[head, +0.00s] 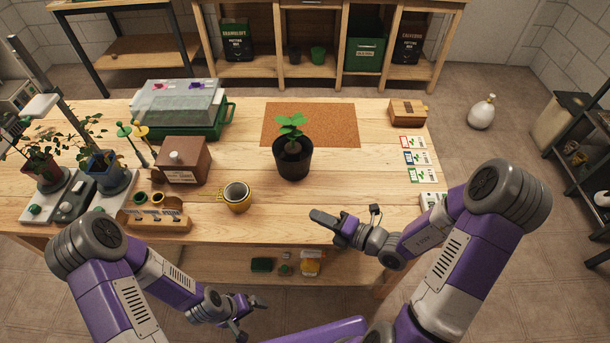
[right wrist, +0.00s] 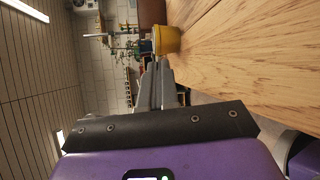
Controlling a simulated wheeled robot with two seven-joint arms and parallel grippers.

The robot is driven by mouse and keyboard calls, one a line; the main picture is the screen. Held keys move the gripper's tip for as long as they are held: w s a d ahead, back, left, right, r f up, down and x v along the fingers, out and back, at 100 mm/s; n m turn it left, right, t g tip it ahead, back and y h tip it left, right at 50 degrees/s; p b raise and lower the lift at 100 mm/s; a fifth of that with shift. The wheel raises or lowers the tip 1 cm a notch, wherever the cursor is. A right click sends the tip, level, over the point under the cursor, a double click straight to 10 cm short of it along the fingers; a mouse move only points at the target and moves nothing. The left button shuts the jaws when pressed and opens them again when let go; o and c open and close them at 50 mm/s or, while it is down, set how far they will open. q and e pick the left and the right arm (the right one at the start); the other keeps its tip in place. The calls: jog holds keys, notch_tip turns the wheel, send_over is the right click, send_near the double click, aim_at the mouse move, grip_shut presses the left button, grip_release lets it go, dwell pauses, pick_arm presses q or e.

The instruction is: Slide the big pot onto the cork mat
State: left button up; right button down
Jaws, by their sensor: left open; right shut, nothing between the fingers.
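The big pot (head: 293,162) is black and holds a green seedling. It stands upright on the wooden table, in front of the cork mat (head: 335,131), and its top overlaps the mat's near left part in the head view. The cork mat is a flat brown rectangle towards the back of the table. My right gripper (head: 322,217) is shut and empty, in front of the pot and to its right; its closed fingers also show in the right wrist view (right wrist: 157,75). My left gripper (head: 250,303) is open and empty, low in front of the table's near edge.
A brown box (head: 183,162), a green propagator tray (head: 222,128) and potted plants fill the left. Seed packets (head: 417,158) and a wooden box (head: 408,112) lie right.

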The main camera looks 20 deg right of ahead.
jog(key=w+d+m+t, duration=0.1)
jog(key=d+m+t+h, duration=0.1)
jog(key=m, duration=0.1)
jog(key=w+d+r+m+t+h+b, duration=0.1)
jog(key=d, duration=0.1)
jog(key=shift+w+m+t, duration=0.3)
jog(key=shift+w+m, duration=0.05)
jog(key=shift+m, duration=0.05)
jog(key=shift+w+r, duration=0.1)
jog(key=shift+w, duration=0.25)
jog(key=b, duration=0.2)
send_near(298, 163)
jog(key=a, duration=0.2)
jog(key=w+a, duration=0.1)
jog(key=a, duration=0.1)
jog(key=w, duration=0.1)
jog(key=w+b, duration=0.1)
jog(key=w, duration=0.1)
jog(key=shift+w+d, duration=0.2)
jog(key=shift+w, duration=0.05)
jog(key=shift+w+d, duration=0.1)
jog(key=shift+w, duration=0.45)
